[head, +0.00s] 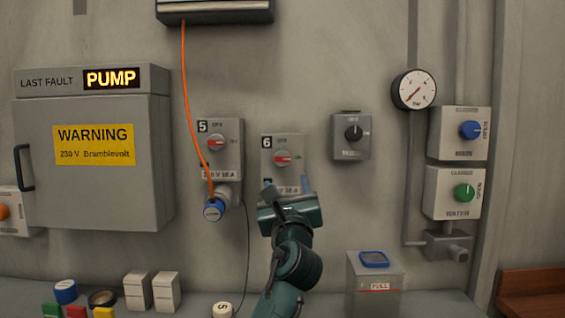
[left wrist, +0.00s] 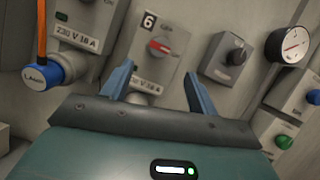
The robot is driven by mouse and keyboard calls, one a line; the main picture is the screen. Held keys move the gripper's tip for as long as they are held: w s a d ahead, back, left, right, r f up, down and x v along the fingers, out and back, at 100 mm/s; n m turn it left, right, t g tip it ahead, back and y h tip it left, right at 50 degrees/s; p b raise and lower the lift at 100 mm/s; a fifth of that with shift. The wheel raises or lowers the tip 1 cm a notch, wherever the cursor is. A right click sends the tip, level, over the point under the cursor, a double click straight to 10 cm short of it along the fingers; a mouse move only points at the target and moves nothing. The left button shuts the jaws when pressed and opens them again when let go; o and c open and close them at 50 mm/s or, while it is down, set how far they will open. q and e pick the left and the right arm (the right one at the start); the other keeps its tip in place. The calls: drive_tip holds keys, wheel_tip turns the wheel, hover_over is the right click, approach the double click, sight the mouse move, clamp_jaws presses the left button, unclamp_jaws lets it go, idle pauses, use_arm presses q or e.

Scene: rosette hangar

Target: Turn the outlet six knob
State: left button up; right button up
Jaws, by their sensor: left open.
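The outlet six knob (head: 283,158) is a red bar on a grey round dial, on a grey wall box marked 6. In the head view its red bar lies nearly level, toward the ON side. It also shows in the left wrist view (left wrist: 160,46), tilted with the picture. My left gripper (head: 287,188) is in front of the lower part of the outlet six box (head: 267,143) and hides the socket area below. Its two blue fingers are apart and empty, with the knob beyond and between them in the left wrist view (left wrist: 160,82). My right gripper is not in view.
Left of it is the outlet five box (head: 232,135), with an orange cable (head: 188,90) running to its blue plug (head: 214,210). Right are a black-knob box (head: 352,150), a gauge (head: 414,90) and blue and green valve knobs. A counter (head: 200,300) with small items runs below.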

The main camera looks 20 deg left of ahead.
sight(282, 160)
use_arm(q)
drive_tip(key=x, duration=1)
drive_tip(key=shift+w, duration=0.25)
drive_tip(key=shift+f, duration=0.1)
drive_tip(key=c, duration=1)
